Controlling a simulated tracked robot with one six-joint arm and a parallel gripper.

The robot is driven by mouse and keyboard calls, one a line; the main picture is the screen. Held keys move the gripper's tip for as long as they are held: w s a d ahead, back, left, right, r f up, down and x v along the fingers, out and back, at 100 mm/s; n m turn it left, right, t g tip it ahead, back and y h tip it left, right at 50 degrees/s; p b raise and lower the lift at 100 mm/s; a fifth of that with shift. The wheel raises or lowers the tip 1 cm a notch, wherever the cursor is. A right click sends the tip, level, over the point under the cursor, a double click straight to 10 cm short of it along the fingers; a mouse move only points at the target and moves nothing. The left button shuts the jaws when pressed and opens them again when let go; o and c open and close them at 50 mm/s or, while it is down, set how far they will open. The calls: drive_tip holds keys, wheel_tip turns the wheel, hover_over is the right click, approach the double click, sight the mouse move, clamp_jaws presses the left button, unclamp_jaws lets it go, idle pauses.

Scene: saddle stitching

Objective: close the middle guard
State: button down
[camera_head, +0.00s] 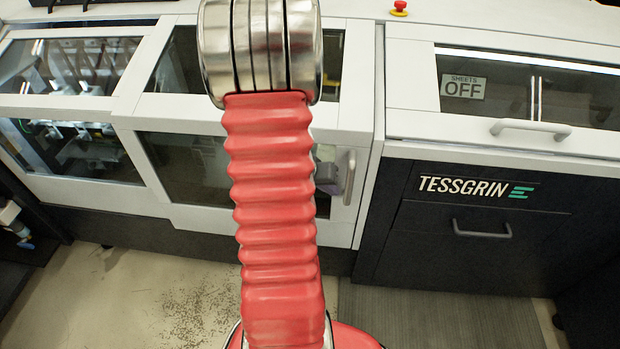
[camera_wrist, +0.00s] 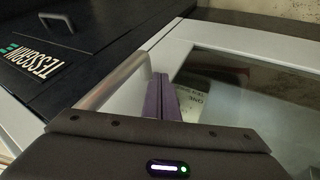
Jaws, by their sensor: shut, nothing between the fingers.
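The middle guard (camera_head: 190,172) is a white-framed panel with a dark window on the machine's front, behind my red arm. Its vertical handle (camera_head: 350,178) is near its right edge. The guard looks flush or nearly flush with the machine front; I cannot tell whether it is fully closed. In the wrist view its window (camera_wrist: 245,85) is on the right and the silver handle (camera_wrist: 116,80) on the left. My gripper (camera_wrist: 161,97) has purple fingers shut together with nothing between them, beside the handle and over the white frame. Contact is unclear. In the head view my arm hides most of the gripper.
Left of it is another glazed guard (camera_head: 70,150). To the right are a dark drawer front (camera_head: 470,205) marked TESSGRIN and a white cover (camera_head: 530,130) with a handle. A red button (camera_head: 399,7) sits on top. The floor (camera_head: 130,300) in front is clear.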

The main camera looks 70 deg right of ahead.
drive_tip(key=w+f+v, duration=0.1)
drive_tip(key=w+v, duration=0.1)
drive_tip(key=v, duration=0.9)
drive_tip(key=shift+r, duration=0.2)
drive_tip(key=shift+a, duration=0.1)
idle(0.4)
drive_tip(key=w+a+r+n+t+y, duration=0.1)
drive_tip(key=w+a+r+n+t, duration=0.2)
drive_tip(key=a, duration=1.1)
drive_tip(key=w+a+r+n+t+y, duration=0.2)
drive_tip(key=w+a+r+n, duration=0.6)
drive_tip(key=a, duration=0.6)
drive_tip(key=w+a+r+n+t+y, duration=0.2)
drive_tip(key=w+a+r+n+t, duration=0.3)
drive_tip(key=a, duration=1)
drive_tip(key=shift+w+r+n, duration=0.5)
drive_tip(key=shift+r, duration=0.05)
